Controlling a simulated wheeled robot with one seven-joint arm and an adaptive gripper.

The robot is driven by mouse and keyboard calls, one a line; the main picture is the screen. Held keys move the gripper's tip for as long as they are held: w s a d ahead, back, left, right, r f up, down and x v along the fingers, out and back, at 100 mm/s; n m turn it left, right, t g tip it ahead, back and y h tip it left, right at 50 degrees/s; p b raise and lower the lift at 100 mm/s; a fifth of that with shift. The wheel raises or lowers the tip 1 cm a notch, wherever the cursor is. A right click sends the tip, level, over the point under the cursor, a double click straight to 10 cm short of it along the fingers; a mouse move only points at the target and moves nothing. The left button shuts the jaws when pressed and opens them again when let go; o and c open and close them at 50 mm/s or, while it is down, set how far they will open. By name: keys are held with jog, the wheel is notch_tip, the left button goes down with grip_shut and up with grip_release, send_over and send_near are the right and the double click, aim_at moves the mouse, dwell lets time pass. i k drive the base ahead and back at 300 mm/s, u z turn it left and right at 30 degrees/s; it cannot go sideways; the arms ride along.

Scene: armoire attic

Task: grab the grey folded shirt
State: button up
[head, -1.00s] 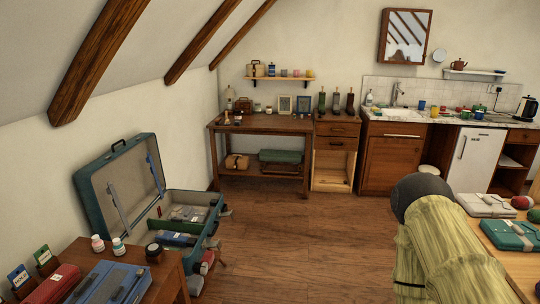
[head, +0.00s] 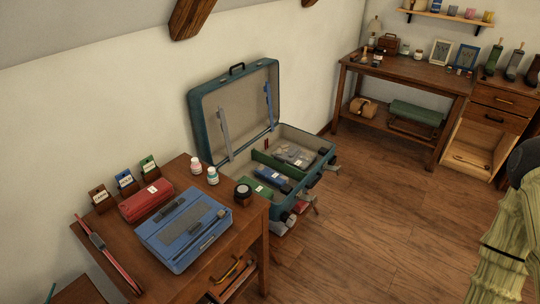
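No grey folded shirt can be clearly made out in the head view now. An open teal suitcase (head: 322,152) stands beyond the near table, its lid up against the wall. Inside it lie a greyish flat item (head: 294,155), too small to identify, and blue and green items beside a green divider. My arm shows at the right edge in pale green covering. My gripper is outside the frame.
A workbench (head: 408,75) stands at the back. The wooden floor (head: 385,215) between is clear.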

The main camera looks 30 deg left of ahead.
aim_at(299, 158)
jog(key=u, duration=0.15)
jog(key=k, duration=0.6)
jog(key=z, duration=0.8)
jog(key=i, duration=1.3)
jog(key=u, duration=0.8)
jog(key=i, duration=0.95)
jog(key=u, duration=1)
